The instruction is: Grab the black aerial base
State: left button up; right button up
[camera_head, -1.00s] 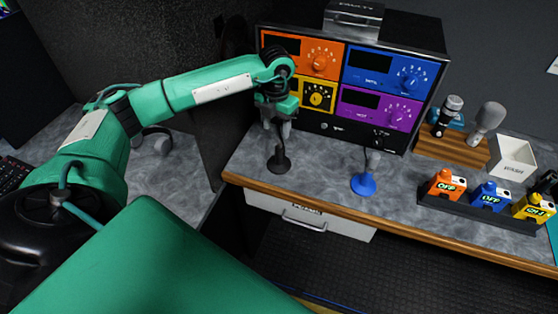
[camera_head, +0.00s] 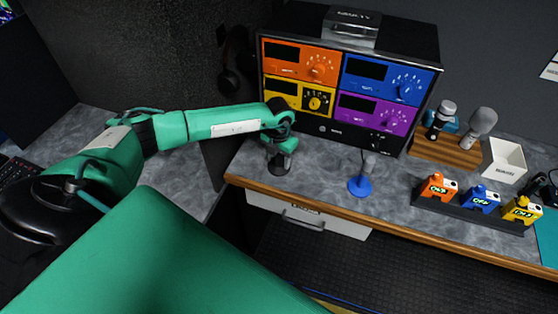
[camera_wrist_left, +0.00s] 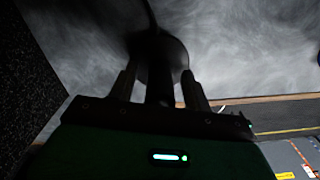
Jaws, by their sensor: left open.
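The black aerial base (camera_head: 279,167) stands on the grey counter near its left front corner. My left gripper (camera_head: 281,152) is low over it and hides its upper part. In the left wrist view, my left gripper (camera_wrist_left: 161,80) is open, with one finger on each side of the dark stem of the black aerial base (camera_wrist_left: 165,50). I cannot tell whether the fingers touch it. A blue aerial base (camera_head: 360,187) with a grey upper part stands upright to the right. My right gripper is out of view.
A rack with orange, blue, yellow and purple panels (camera_head: 345,85) stands behind the gripper. Microphones on a wooden stand (camera_head: 445,150), a white box (camera_head: 504,161) and coloured blocks on a black tray (camera_head: 470,212) are at the right. The counter's wooden edge (camera_head: 330,208) runs along the front.

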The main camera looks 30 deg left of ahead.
pick_arm(q)
grip_shut()
jog(key=shift+w+r, duration=0.1)
jog(key=shift+r, duration=0.05)
